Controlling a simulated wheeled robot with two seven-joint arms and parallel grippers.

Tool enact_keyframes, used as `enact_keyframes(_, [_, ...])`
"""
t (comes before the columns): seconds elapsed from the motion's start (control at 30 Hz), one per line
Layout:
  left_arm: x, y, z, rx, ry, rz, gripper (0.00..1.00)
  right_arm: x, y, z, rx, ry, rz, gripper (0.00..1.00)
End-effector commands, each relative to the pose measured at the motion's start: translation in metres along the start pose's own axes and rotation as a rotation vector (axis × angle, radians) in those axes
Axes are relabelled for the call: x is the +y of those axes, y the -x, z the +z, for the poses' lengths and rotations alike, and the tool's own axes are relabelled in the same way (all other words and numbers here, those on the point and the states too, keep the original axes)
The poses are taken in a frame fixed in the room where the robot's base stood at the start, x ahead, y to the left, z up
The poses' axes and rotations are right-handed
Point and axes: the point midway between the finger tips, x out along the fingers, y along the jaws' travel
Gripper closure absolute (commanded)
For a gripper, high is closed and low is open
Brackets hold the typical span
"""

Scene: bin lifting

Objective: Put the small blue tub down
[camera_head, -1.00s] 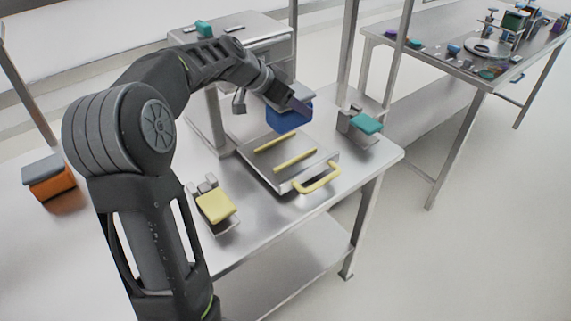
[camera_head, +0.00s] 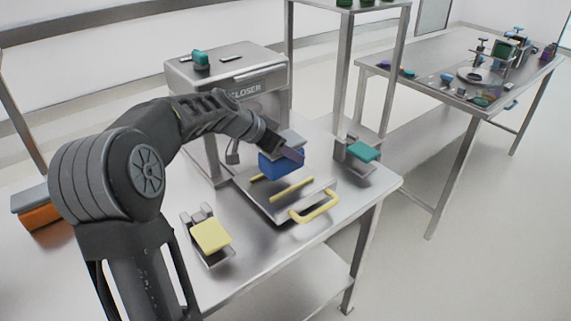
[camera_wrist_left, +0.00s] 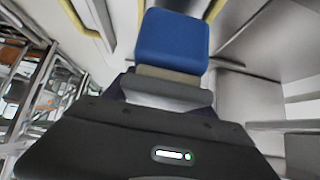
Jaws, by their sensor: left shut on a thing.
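The small blue tub (camera_head: 278,166) is in my left gripper (camera_head: 292,152), which is shut on it. In the head view the tub is over the rear part of the metal tray (camera_head: 262,203) with yellow strips and a yellow handle (camera_head: 316,207). I cannot tell whether the tub touches the tray. In the left wrist view the blue tub (camera_wrist_left: 172,42) shows just beyond the gripper (camera_wrist_left: 168,90). My right gripper is in neither view.
A machine labelled "CLOSER" (camera_head: 235,80) stands behind the tray. A yellow-topped block (camera_head: 211,236) is at the front left and a teal-topped one (camera_head: 362,152) at the right. An orange bin (camera_head: 40,217) is at far left. A second table (camera_head: 450,75) stands at the back right.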

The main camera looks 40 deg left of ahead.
Motion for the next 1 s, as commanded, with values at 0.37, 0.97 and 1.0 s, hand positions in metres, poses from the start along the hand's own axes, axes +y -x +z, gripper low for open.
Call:
enact_keyframes(0.37, [0.0,-0.004,0.003,0.002,-0.001,0.0,1.0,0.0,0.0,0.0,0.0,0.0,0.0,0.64])
enact_keyframes(0.97, [0.0,-0.029,0.029,0.003,-0.001,-0.001,1.0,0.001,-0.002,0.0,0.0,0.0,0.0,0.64])
enact_keyframes(1.0, [0.0,-0.03,0.029,0.003,-0.001,-0.001,1.0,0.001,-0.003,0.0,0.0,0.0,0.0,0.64])
